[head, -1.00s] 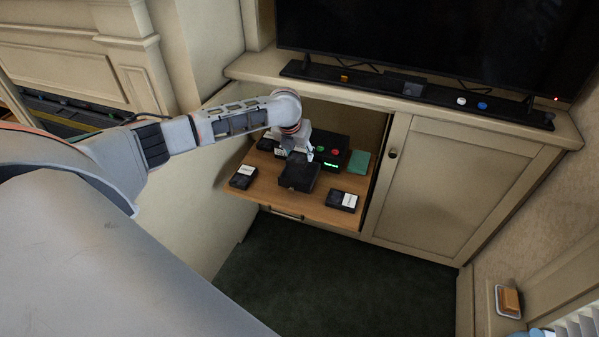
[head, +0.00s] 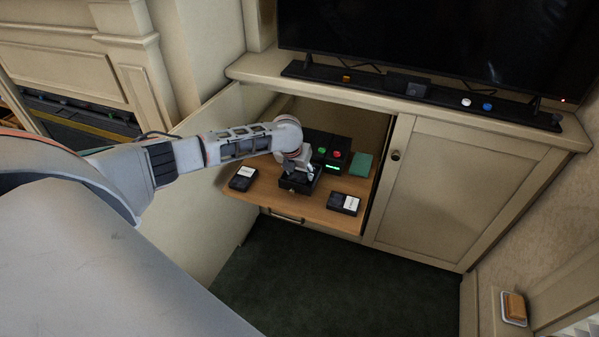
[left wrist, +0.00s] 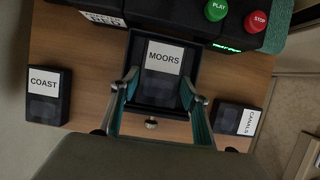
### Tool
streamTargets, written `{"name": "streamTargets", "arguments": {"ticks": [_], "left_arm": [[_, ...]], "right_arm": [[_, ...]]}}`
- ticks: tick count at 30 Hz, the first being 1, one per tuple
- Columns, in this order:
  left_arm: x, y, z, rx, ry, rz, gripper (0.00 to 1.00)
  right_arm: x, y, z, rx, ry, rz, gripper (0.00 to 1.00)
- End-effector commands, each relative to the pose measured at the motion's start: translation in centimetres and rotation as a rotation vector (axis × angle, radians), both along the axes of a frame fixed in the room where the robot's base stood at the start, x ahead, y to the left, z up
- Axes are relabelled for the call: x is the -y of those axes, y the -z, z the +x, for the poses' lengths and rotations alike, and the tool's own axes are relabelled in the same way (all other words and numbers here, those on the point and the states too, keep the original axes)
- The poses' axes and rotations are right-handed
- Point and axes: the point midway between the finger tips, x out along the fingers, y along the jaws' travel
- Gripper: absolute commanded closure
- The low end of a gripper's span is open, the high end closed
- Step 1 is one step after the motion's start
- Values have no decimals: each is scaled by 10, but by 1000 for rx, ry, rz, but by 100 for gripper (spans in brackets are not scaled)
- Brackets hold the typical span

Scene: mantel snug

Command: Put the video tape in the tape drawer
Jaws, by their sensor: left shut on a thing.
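The video tape labelled MOORS (left wrist: 163,57) is black with a white label. In the left wrist view it lies between the fingers of my left gripper (left wrist: 159,87), which is shut on it, within the walls of the small black tape drawer (left wrist: 140,111). The drawer has a round knob at its front. In the head view my left gripper (head: 298,168) points down into the drawer (head: 296,187) and mostly hides the tape. I cannot tell whether the tape touches the drawer's floor. My right gripper is not in view.
A COAST tape (left wrist: 47,97) and a CAMELS tape (left wrist: 237,119) lie left and right on the wooden shelf (head: 312,210). A black player (head: 340,140) with green PLAY and red STOP buttons stands behind. A teal case (head: 361,164) sits beside it.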

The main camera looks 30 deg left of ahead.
Motion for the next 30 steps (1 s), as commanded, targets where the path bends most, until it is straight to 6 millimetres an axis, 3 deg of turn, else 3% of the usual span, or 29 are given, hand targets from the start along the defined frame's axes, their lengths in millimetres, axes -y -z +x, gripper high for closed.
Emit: {"name": "streamTargets", "arguments": {"ticks": [2, 3, 4, 17, 30], "left_arm": [[0, 3, 0, -1, 0, 0, 78], [0, 4, 0, -1, 0, 0, 52], [0, 3, 0, -1, 0, 0, 48], [0, -6, -1, 2, 0, 0, 48], [7, -84, -31, 4, 1, 0, 48]], "right_arm": [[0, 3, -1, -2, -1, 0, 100], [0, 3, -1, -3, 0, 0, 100], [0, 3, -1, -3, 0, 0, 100], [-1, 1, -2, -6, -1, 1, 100], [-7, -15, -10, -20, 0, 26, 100]]}}
